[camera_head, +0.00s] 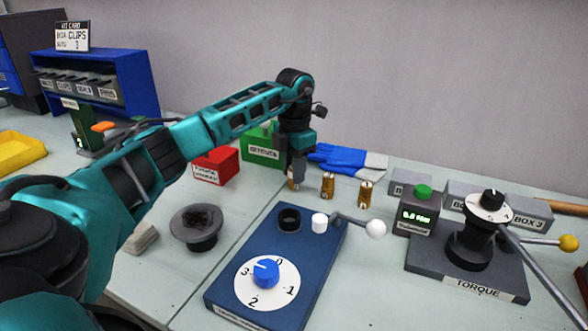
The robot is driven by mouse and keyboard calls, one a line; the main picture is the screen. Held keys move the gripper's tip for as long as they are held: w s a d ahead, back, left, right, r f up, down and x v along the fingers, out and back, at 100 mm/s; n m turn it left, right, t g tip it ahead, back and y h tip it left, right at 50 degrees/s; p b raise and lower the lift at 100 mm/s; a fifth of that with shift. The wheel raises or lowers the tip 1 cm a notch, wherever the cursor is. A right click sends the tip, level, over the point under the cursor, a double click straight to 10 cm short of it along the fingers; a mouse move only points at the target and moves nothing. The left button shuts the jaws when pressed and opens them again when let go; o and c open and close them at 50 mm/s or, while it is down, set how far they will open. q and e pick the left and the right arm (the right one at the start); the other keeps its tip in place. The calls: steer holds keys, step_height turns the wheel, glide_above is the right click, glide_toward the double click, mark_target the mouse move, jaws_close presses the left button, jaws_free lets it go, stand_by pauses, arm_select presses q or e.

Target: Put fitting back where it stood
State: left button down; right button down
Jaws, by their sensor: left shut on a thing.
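My left gripper (297,170) points down at the back of the table and is shut on a brass fitting (292,183), which shows only in part below the fingers. Whether that fitting touches the table I cannot tell. Two more brass fittings stand upright in a row to its right: one close by (327,186) and one farther right (365,194). My right gripper is not in view.
A blue panel (225,290) with a dial and a white-knobbed lever stands in front. A torque station (425,255) is at the right. Red (216,167) and green (262,152) bins and blue gloves (338,158) lie near the gripper.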

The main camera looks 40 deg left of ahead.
arm_select(q)
steer(key=c, duration=0.9)
jaws_free()
steer(key=shift+f, duration=0.1)
steer(key=shift+o, duration=0.2)
step_height(320, 180, up, 12)
steer(key=p, duration=0.1)
steer(key=shift+p, duration=0.4)
steer(key=shift+d, duration=0.1)
